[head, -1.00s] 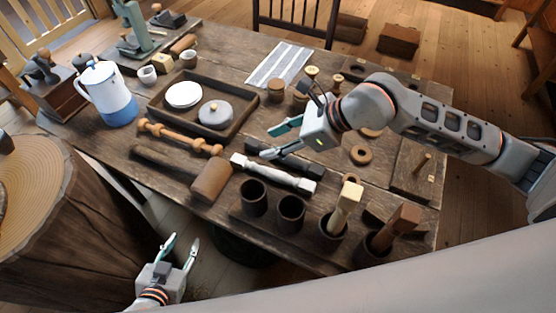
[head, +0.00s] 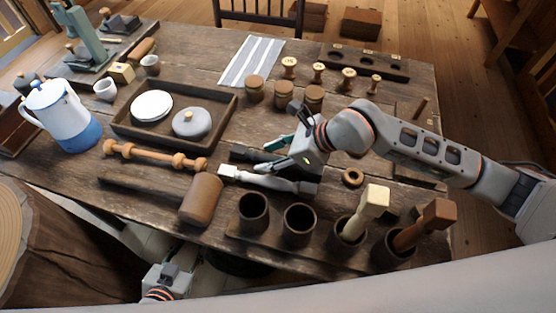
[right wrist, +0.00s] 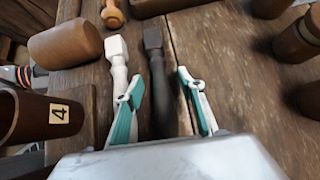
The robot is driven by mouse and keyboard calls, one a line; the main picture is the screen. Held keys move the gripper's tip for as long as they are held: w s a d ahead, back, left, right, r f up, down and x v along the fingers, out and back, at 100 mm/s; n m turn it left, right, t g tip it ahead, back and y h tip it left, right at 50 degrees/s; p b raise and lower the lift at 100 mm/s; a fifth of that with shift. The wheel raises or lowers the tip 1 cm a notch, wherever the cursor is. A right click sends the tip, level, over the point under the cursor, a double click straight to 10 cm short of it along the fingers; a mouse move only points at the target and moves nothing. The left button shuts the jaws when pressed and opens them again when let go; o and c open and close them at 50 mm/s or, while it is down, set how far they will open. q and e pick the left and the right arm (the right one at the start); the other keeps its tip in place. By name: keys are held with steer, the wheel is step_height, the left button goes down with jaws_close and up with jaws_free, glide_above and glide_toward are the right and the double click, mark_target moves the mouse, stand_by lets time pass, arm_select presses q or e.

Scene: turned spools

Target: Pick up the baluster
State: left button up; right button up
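A white turned baluster (head: 270,180) lies on the table, with a dark, nearly black one (head: 241,155) alongside it. A light wooden spindle (head: 150,155) lies farther left. My right gripper (head: 272,156) is open over the dark and white pieces and hides part of both. In the right wrist view, the dark piece (right wrist: 157,70) lies between the open fingers (right wrist: 165,92). The white piece (right wrist: 117,62) lies by the left finger, which covers its near part. Nothing is visibly gripped. My left gripper (head: 178,262) is below the table's front edge, partly out of frame.
A wooden ring (head: 352,177) lies right.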

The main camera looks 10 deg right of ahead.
jaws_close()
steer(key=shift+r, duration=0.1)
